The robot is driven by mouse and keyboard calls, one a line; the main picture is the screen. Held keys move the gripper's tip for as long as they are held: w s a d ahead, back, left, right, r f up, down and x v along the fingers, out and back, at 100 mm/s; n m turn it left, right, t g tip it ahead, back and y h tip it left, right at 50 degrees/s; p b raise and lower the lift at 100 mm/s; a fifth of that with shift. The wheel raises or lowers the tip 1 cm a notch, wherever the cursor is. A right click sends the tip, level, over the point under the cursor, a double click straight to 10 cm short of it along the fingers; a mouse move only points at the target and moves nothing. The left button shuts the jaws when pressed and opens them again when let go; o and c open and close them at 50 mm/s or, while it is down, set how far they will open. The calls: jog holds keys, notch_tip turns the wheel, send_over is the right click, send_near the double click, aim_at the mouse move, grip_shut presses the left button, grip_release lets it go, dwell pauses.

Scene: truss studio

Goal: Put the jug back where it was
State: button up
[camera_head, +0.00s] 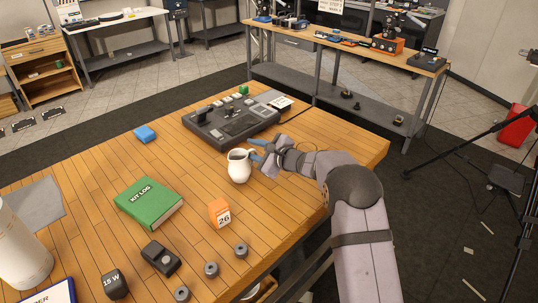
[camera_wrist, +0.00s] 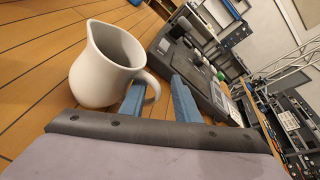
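The white jug (camera_head: 239,167) stands upright on the wooden table (camera_head: 100,190), just left of my gripper (camera_head: 257,151). In the wrist view the jug (camera_wrist: 98,72) is at the left, with its handle toward my gripper (camera_wrist: 160,92). The blue fingers are apart, one on each side of the handle's outer bar, with a gap showing on the right side. One finger partly shows through the handle's opening. I cannot see where the jug stood before.
A dark control panel (camera_head: 228,121) stands behind the jug. A green book (camera_head: 149,202), an orange block marked 26 (camera_head: 219,213) and a blue block (camera_head: 145,134) lie around it. Several grey rings sit near the front edge. Table space left of the jug is clear.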

jog(key=b+v, duration=0.2)
jog(key=v, duration=0.8)
jog(key=shift+b, duration=0.4)
jog(key=shift+s+d, duration=0.1)
